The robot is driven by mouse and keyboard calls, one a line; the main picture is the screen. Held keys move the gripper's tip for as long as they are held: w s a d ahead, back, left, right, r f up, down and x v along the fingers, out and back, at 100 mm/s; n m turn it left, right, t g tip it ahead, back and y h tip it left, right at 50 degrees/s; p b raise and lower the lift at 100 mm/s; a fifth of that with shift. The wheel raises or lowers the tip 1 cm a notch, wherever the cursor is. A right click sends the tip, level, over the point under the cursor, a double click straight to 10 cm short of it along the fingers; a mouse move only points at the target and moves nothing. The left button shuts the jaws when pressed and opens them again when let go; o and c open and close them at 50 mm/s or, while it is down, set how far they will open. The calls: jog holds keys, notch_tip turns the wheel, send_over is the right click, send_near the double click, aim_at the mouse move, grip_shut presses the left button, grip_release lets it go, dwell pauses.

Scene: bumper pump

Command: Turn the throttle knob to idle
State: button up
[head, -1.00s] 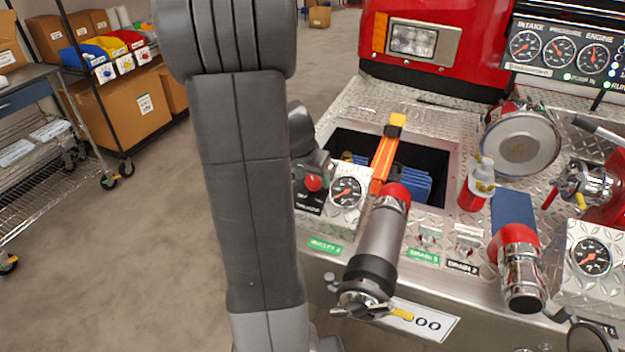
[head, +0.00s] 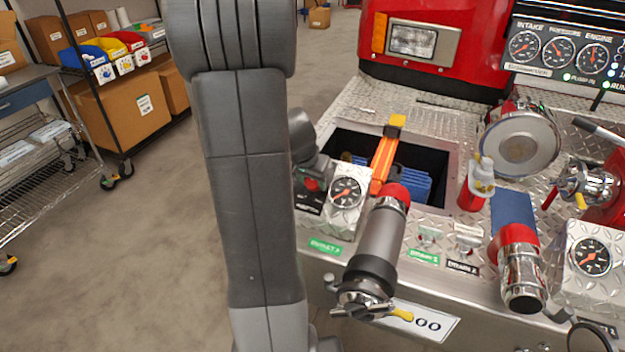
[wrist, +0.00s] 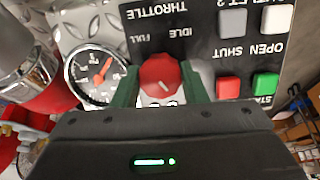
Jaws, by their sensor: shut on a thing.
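The red throttle knob (wrist: 162,73) sits on a black panel in the wrist view, below the upside-down words THROTTLE, IDLE and FULL (wrist: 147,40). My gripper (wrist: 160,84) is shut on it, with a green finger on each side. A pale mark shows on the knob's face near its lower edge; I cannot tell which label the knob is set to.
A round gauge (wrist: 95,74) is close beside the knob. Grey, red and green buttons (wrist: 229,88) are on the other side. In the head view a capped outlet pipe (head: 378,245) and an open bin with an orange strap (head: 384,160) stand nearby.

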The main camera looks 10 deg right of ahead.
jog(key=shift+n, duration=0.3)
jog(key=n+b, duration=0.2)
jog(key=n, duration=0.1)
jog(key=shift+f+n+h+b, duration=0.1)
jog(key=shift+n+h+b, duration=0.2)
jog(key=shift+n, duration=0.1)
jog(key=n+b, duration=0.2)
jog(key=n, duration=0.3)
jog(key=shift+a+h, duration=0.1)
jog(key=shift+h, duration=0.3)
jog(key=n+b, duration=0.1)
jog(key=n, duration=0.4)
jog(key=shift+n+t+h, duration=0.3)
jog(key=shift+t+h, duration=0.1)
jog(key=n+b, duration=0.1)
jog(key=n, duration=0.4)
jog(key=shift+t, duration=0.3)
jog(key=o, duration=1)
jog(key=shift+c, duration=0.2)
jog(key=shift+a, duration=0.1)
